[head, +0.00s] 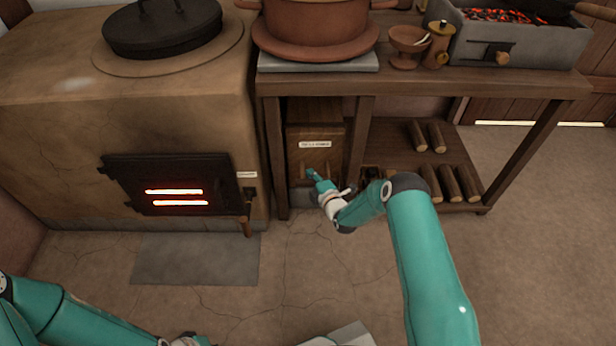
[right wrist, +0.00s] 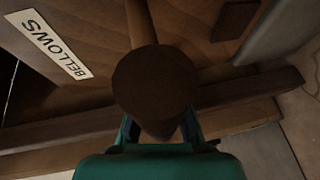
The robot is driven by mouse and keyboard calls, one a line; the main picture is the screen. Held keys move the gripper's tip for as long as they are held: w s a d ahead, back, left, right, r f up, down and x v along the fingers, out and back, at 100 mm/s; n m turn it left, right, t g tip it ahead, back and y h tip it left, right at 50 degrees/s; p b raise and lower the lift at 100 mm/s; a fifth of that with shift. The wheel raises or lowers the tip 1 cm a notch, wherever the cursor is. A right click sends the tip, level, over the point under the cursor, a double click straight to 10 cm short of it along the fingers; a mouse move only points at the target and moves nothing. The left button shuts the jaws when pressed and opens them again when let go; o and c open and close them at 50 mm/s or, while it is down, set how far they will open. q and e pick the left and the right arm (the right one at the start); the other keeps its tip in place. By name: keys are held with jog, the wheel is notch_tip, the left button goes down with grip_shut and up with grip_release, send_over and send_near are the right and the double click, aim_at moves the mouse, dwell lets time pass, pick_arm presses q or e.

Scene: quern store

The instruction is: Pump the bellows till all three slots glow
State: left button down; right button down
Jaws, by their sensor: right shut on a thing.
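The stove's dark fire door (head: 140,172) is at the left in the head view. Two of its slots glow orange-red, an upper slot (head: 174,191) and a lower slot (head: 180,203); no third slot glows. The wooden bellows box (head: 326,132) stands under the bench, with a pale label that reads BELLOWS in the right wrist view (right wrist: 42,42). My right gripper (head: 313,174) is at the box's front, shut on the brown round-ended bellows handle (right wrist: 155,85). My left gripper (head: 192,341) is cut off at the bottom edge, so its fingers are hidden.
A grey floor plate (head: 195,262) lies before the stove. The right-hand floor is clear.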

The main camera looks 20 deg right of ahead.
jog(key=shift+d+r+h, duration=0.15)
jog(key=shift+d+h, duration=0.15)
jog(key=shift+d, duration=0.45)
jog(key=shift+w+a, duration=0.35)
jog(key=shift+a, duration=0.05)
jog(key=c, duration=1.1)
grip_release()
jog(key=shift+a, duration=0.15)
jog(key=shift+s, duration=0.2)
jog(key=s, duration=0.3)
jog(key=s+r, duration=0.1)
jog(key=s, duration=0.3)
jog(key=s+r, duration=0.1)
jog(key=s, duration=0.3)
jog(key=shift+s, duration=0.25)
